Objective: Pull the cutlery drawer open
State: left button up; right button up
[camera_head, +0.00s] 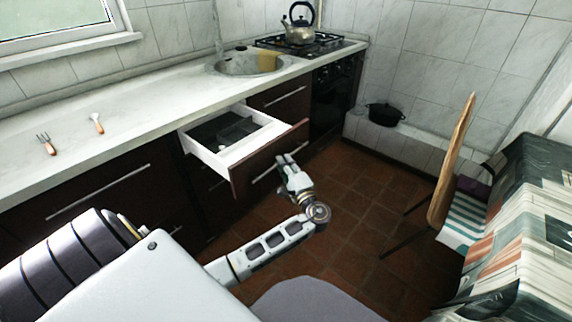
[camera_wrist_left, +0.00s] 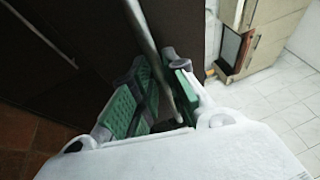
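The cutlery drawer (camera_head: 205,152) stands out from the counter front in the head view, with its white sides and grey inner tray (camera_head: 222,130) showing. Its dark front has a long metal handle (camera_head: 264,173). My left gripper (camera_head: 285,160) is at the right part of this handle. In the left wrist view, the handle bar (camera_wrist_left: 150,40) runs between the green-padded fingers of my left gripper (camera_wrist_left: 158,65), which are close together around it. The fingers partly hide the bar. My right gripper is not in view.
A fork (camera_head: 47,144) and a spoon (camera_head: 97,123) lie on the worktop (camera_head: 150,93). A kettle (camera_head: 300,32) stands on the hob, and a black pot (camera_head: 385,114) on a low ledge. A chair (camera_head: 452,165) is at the right. Tiled floor (camera_head: 350,205) lies clear before the drawer.

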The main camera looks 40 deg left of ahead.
pick_arm(q)
jog(key=shift+o, duration=1.1)
jog(key=v, duration=1.2)
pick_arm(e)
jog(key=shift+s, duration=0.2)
pick_arm(q)
jog(key=shift+a+f, duration=0.1)
